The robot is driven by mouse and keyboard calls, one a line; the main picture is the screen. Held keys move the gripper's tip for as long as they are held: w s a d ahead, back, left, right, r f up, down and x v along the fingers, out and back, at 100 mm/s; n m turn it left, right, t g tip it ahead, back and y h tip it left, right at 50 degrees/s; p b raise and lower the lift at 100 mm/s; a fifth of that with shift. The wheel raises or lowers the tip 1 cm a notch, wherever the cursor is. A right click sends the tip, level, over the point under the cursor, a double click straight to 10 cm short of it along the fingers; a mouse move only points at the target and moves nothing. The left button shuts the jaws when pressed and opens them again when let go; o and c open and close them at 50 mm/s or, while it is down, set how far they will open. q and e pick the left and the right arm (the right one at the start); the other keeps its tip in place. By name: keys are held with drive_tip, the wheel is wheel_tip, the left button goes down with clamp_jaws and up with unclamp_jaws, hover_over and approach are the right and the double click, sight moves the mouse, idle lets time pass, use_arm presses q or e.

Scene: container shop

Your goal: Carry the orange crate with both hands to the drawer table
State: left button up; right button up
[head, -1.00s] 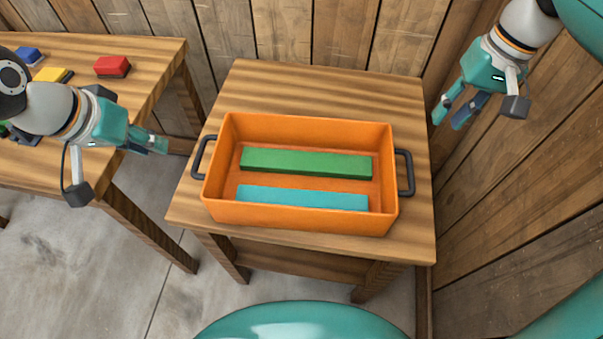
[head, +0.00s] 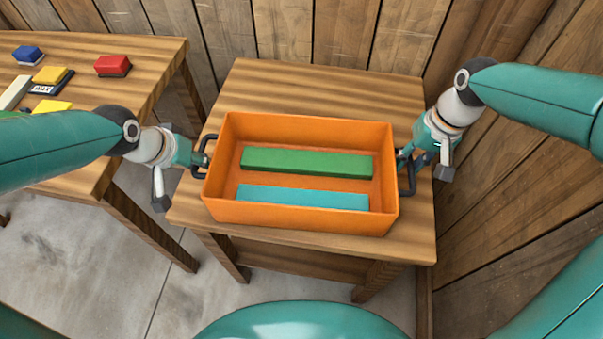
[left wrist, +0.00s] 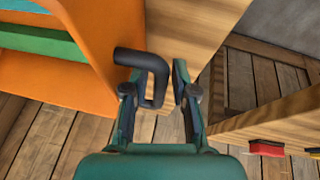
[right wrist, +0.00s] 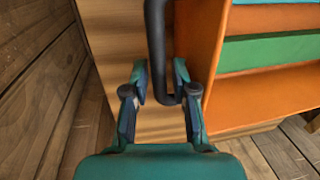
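The orange crate (head: 300,215) stands upright on a small wooden table (head: 320,80), with a dark handle at each end. A green bar (head: 306,162) and a light blue bar (head: 302,198) lie in it. My left gripper (left wrist: 158,72) is open at the left handle (left wrist: 156,64), which sits between its parted fingers. My right gripper (right wrist: 160,66) is open, with the right handle (right wrist: 155,30) between its fingers. Neither gripper visibly clamps its handle. In the head view the fingertips are partly hidden by handles and arms. I cannot tell which table is the drawer table.
Another wooden table (head: 130,62) stands at the left, with a red block (head: 113,66), a blue block (head: 28,53) and yellow blocks on it. A gap of floor (head: 150,270) separates the tables. Plank walls (head: 340,35) close in behind and at the right.

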use_arm(q)
drive_tip(key=shift+c, duration=0.4)
use_arm(e)
drive_tip(key=shift+f, duration=0.1)
drive_tip(key=shift+c, duration=0.3)
use_arm(q)
clamp_jaws()
use_arm(e)
clamp_jaws()
